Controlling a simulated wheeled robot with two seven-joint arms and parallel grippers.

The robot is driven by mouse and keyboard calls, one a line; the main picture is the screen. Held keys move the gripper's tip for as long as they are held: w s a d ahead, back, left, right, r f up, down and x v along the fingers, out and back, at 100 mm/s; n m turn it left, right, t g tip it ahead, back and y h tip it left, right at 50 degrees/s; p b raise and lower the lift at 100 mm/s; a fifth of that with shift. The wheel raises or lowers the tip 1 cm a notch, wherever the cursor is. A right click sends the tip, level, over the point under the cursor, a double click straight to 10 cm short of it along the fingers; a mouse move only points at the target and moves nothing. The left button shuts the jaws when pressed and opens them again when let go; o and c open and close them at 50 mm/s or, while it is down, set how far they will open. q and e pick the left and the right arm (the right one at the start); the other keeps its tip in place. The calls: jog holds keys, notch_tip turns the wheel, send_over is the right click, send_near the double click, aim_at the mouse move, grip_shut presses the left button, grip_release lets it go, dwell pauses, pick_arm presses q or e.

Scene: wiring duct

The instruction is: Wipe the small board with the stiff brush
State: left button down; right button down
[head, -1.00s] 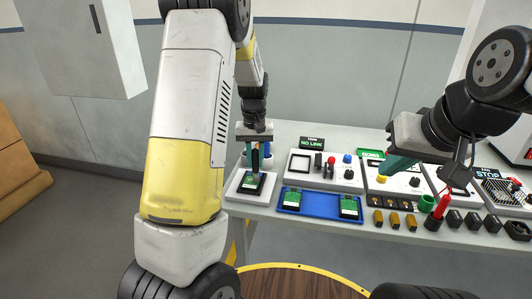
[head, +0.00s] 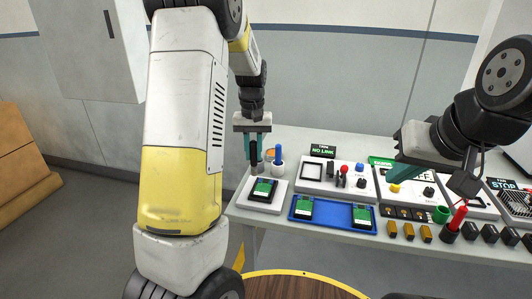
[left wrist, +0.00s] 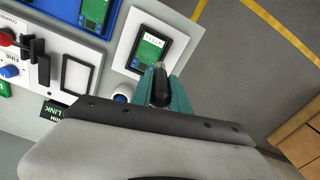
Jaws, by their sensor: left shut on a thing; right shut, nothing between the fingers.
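The small board (head: 264,188), green and black, lies in a white square holder (head: 249,205) at the table's left end. It also shows in the left wrist view (left wrist: 150,50). My left gripper (head: 257,152) is shut on a dark, upright brush (left wrist: 161,88) with a greyish tip. The brush is at the back left of the board in the head view. In the left wrist view its tip (left wrist: 159,66) overlaps the board's lower edge; I cannot tell whether they touch. My right gripper (head: 402,174) is shut and empty above the right-hand panels.
A blue tray (head: 332,215) with two similar boards lies right of the holder. Panels with knobs, a "NO LINK" sign (head: 322,151) and a red-handled tool (head: 457,217) fill the rest.

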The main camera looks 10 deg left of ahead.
aim_at(253, 141)
pick_arm(q)
jog(key=shift+r, duration=1.55)
